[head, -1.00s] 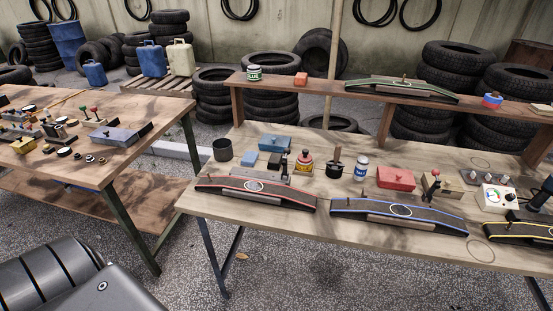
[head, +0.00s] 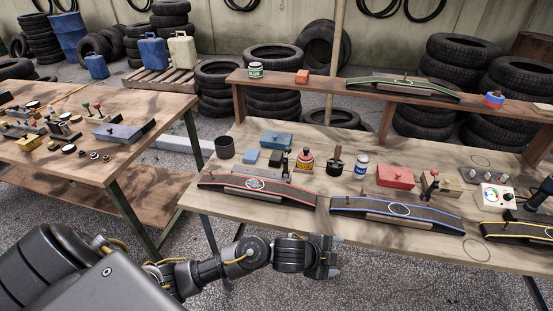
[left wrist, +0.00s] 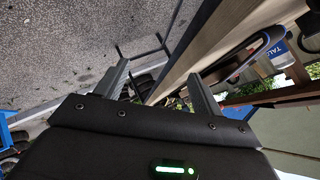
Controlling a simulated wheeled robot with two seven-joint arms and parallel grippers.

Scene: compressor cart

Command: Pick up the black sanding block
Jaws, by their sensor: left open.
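The black sanding block (head: 276,158) appears to be the small dark block on the near workbench, beside a light blue block (head: 249,157) and behind the red-edged black ramp (head: 257,189). It is small in the head view and I cannot make it out in the left wrist view. My left gripper (head: 332,257) is in front of the bench's near edge, apart from the block and nearer to me. It is open and empty; its two fingers stand apart in the left wrist view (left wrist: 158,76). My right gripper is not in view.
The workbench (head: 300,220) holds a blue box (head: 277,140), a dark cup (head: 224,147), a red-and-yellow tin (head: 305,160), a white-and-blue jar (head: 361,165), a red box (head: 395,177) and a blue-edged ramp (head: 398,213). A raised shelf (head: 330,88) runs behind. A second table (head: 90,165) stands left.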

